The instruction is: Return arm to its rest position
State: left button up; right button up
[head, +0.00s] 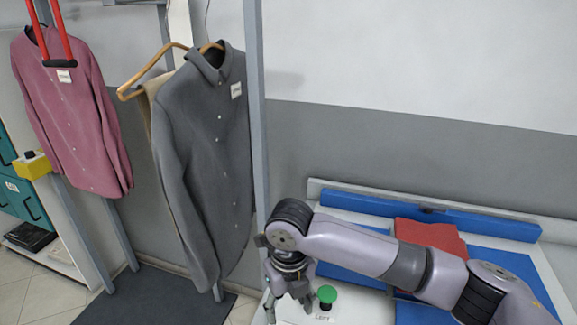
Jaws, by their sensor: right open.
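My right arm comes in from the right edge and reaches across a white table with blue areas. My right gripper (289,291) points down at the table's left front part, with its fingers apart and nothing seen between them. It is just left of a green push button (327,294) on a dark base, with a label reading "LEFT" below it. I cannot tell whether the fingers touch the table. My left gripper is out of view.
A folded red garment (430,234) lies on the table behind my arm. A grey shirt (205,150) on a wooden hanger and a pink shirt (75,110) hang to the left. A metal post (256,110) stands beside the grey shirt. A dark mat (150,299) lies on the floor.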

jog(key=s+a+f+m+t+y, duration=0.1)
jog(key=s+a+f+m+y, duration=0.15)
jog(key=s+m, duration=0.45)
jog(key=s+a+f+m+t+y, duration=0.1)
jog(key=s+f+m+y, duration=0.25)
jog(key=m, duration=0.75)
jog(key=s+d+f+m+h, duration=0.2)
jog(key=s+d+m, duration=0.2)
jog(key=d+m, duration=0.35)
jog(key=s+d+f+m+t+h, duration=0.1)
jog(key=s+d+f+m+h, duration=0.2)
jog(key=d+m, duration=0.5)
jog(key=s+d+f+m+h, duration=0.1)
jog(key=s+d+f+m, duration=0.1)
jog(key=s+d+m, duration=0.5)
notch_tip(320, 180, down, 28)
jog(key=w+d+n+b, duration=0.1)
jog(key=b, duration=0.1)
jog(key=s+d+f+g, duration=0.2)
jog(key=s+d+f, duration=0.1)
jog(key=s+f, duration=1.3)
jog(key=shift+d+f+b, duration=0.2)
jog(key=shift+f+b, duration=0.1)
jog(key=shift+f, duration=0.05)
jog(key=shift+n, duration=0.25)
